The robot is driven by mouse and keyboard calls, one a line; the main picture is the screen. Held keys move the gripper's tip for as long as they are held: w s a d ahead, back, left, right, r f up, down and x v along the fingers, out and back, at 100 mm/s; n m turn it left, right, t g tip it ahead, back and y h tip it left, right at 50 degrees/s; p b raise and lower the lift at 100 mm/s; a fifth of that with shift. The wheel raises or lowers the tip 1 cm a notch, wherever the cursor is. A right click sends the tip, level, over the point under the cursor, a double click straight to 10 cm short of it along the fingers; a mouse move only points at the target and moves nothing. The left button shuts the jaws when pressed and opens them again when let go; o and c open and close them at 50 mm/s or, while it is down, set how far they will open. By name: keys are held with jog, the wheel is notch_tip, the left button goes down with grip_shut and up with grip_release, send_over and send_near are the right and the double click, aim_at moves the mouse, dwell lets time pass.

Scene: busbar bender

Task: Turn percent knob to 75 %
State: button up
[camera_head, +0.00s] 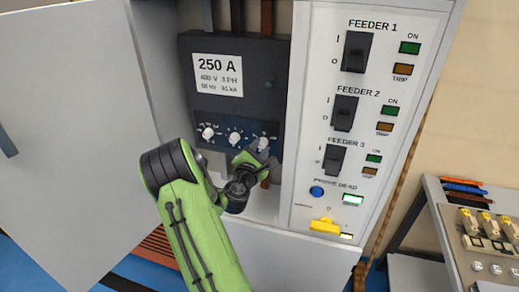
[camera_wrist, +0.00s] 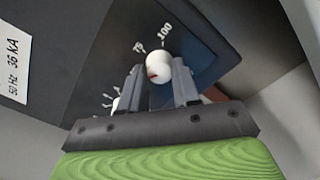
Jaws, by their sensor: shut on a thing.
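In the head view my gripper (camera_head: 258,156) is at the rightmost white knob (camera_head: 263,143) of the dark 250 A breaker (camera_head: 235,75). The rest of the scale is hidden or too small to read.
Two more white knobs, one at left (camera_head: 208,133) and one in the middle (camera_head: 234,137), sit close by on the blue strip. The open cabinet door (camera_head: 70,120) stands at left. A panel with feeder switches (camera_head: 344,113) and a yellow handle (camera_head: 325,226) is at right.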

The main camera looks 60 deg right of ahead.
jog(key=m+b, duration=0.4)
jog(key=m, duration=0.2)
jog(key=shift+f, duration=0.1)
jog(key=m+b, duration=0.4)
jog(key=m, duration=0.1)
jog(key=shift+m+b, duration=0.3)
jog(key=shift+b, duration=0.1)
dwell(0.5)
jog(key=o, duration=1.1)
jog(key=shift+c, duration=0.2)
jog(key=s+a+b, duration=0.2)
jog(key=a+b, duration=0.3)
jog(key=a, duration=1)
jog(key=shift+s+a, duration=0.25)
jog(key=shift+a, duration=0.05)
